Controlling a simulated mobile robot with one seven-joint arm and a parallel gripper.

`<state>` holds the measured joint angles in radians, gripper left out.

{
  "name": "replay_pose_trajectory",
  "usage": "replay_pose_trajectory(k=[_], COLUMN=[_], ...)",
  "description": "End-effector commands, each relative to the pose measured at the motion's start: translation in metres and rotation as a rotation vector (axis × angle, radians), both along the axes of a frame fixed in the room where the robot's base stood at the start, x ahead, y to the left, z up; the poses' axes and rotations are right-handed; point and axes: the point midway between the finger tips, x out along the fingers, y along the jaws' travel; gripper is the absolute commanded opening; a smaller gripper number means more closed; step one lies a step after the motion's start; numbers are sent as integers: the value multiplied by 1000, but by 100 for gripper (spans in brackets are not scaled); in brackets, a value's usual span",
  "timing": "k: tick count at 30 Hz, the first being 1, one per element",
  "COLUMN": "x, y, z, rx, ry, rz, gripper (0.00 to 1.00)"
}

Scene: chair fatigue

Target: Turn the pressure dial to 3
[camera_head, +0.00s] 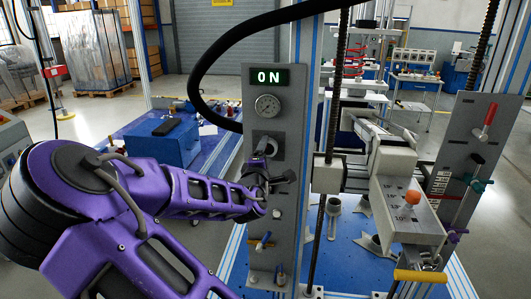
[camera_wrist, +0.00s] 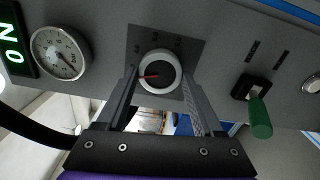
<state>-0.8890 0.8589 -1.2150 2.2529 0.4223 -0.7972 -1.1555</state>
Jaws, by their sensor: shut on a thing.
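The pressure dial (camera_wrist: 165,58) is a round knob with a white rim, a dark face and a red pointer, on a dark square plate on the grey panel. In the wrist view the red pointer points to the picture's left. In the head view my gripper (camera_head: 264,150) is at the panel below the gauge and largely hides the dial.
The round gauge (camera_head: 267,105) and the lit ON display (camera_head: 268,77) sit above the dial. A green-handled lever (camera_wrist: 260,118) is beside it in the wrist view. A blue-handled valve (camera_head: 263,241) is lower on the panel. The test machine (camera_head: 396,160) stands to the right.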

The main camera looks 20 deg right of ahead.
Motion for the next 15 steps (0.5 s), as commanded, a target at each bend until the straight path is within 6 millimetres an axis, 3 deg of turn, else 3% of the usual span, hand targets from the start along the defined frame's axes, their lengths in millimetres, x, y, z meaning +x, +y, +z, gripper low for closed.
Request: replay_pose_trajectory(k=[15], x=[0], y=[-1], z=[1], rx=[115], ry=[-80], rz=[-1], gripper=[13])
